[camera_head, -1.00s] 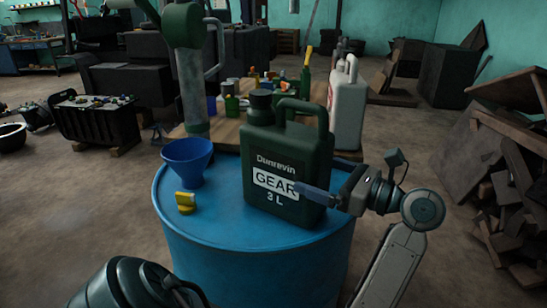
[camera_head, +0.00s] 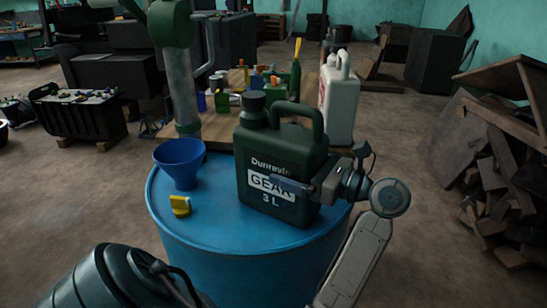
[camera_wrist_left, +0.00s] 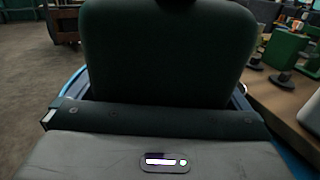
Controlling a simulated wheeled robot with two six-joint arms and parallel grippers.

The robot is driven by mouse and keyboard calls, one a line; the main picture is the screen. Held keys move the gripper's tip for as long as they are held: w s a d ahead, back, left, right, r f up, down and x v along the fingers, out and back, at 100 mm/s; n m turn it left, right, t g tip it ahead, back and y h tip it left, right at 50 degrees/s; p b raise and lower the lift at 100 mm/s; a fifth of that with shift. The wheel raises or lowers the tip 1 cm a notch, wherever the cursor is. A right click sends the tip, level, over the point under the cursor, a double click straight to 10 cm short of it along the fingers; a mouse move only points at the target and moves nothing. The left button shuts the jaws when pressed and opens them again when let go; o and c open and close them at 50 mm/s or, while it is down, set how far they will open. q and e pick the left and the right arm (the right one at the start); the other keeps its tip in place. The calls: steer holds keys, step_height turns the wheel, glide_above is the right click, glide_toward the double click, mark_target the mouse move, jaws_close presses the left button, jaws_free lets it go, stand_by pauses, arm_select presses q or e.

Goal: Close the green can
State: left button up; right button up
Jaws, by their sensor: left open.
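The green can (camera_head: 282,155), labelled GEAR 3 L, stands upright on a blue drum (camera_head: 245,263). A dark, cap-like piece (camera_head: 254,98) sits on its neck; I cannot tell whether it is tight. My left gripper (camera_head: 300,187) reaches in from the can's right side and is open. One finger lies across the front label; the other is hidden, apparently behind the can. In the left wrist view the can (camera_wrist_left: 165,55) fills the middle, close before the gripper body. My right gripper is not in view.
A blue funnel (camera_head: 181,160) and a small yellow object (camera_head: 180,206) stand on the drum, left of the can. A white jug (camera_head: 340,105) and several bottles stand on a wooden surface behind. A wood pile (camera_head: 500,160) is at the right.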

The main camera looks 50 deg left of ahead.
arm_select(q)
steer(key=shift+d, duration=0.1)
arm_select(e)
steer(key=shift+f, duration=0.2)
arm_select(q)
steer(key=c, duration=1.6)
steer(key=shift+r, duration=0.2)
steer(key=c, duration=0.3)
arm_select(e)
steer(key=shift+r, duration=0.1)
